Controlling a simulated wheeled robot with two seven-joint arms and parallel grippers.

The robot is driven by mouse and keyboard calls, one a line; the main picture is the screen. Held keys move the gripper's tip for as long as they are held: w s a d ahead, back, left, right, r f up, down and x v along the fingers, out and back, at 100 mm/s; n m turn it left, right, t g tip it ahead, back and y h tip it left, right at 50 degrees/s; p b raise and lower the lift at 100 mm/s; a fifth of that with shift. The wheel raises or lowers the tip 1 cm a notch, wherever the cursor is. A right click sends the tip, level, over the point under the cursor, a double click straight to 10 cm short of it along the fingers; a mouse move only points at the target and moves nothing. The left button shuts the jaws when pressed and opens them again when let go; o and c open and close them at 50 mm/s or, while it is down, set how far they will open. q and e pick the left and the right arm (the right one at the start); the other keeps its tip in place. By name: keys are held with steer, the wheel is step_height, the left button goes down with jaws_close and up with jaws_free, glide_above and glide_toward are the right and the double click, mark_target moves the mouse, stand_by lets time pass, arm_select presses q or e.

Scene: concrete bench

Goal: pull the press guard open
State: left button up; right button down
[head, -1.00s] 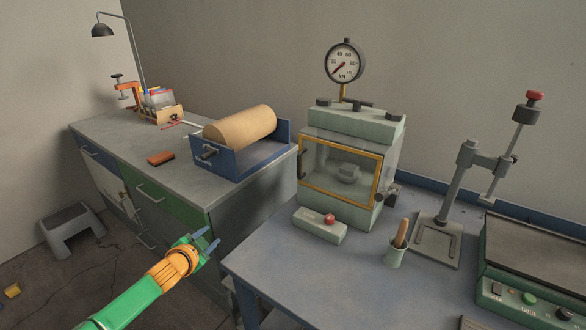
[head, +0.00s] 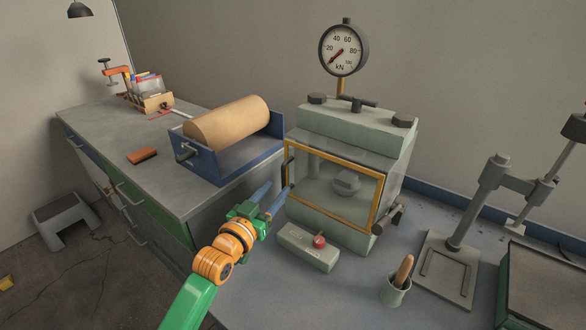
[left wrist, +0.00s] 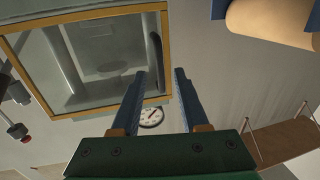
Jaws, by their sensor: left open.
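The press (head: 350,125) stands on the blue-grey bench. Its guard (head: 377,203) is a clear panel in a yellow frame and looks shut across the front. A dark upright handle (head: 288,170) is at the guard's left edge. My left gripper (head: 273,196) is open and empty, just in front of and slightly below the handle. In the left wrist view the fingers (left wrist: 160,74) are apart, with the handle (left wrist: 154,48) just beyond the tips and the guard frame (left wrist: 80,14) at upper left. Contact with the handle does not show. My right gripper is not in view.
A control box with a red button (head: 319,240) sits below the guard. A pot with a wooden handle (head: 397,290) and a stand (head: 450,265) are to the right. A blue roller unit (head: 235,160) is on the grey cabinet at left.

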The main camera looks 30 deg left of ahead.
mark_target(283, 178)
arm_select(q)
steer(key=w, duration=0.5)
steer(key=shift+w+a+r, duration=0.15)
steer(key=shift+w+a, duration=0.05)
steer(key=shift+a, duration=0.1)
steer(key=shift+s+r, duration=0.1)
steer(key=shift+s, duration=0.05)
jaws_close()
stand_by(1.0)
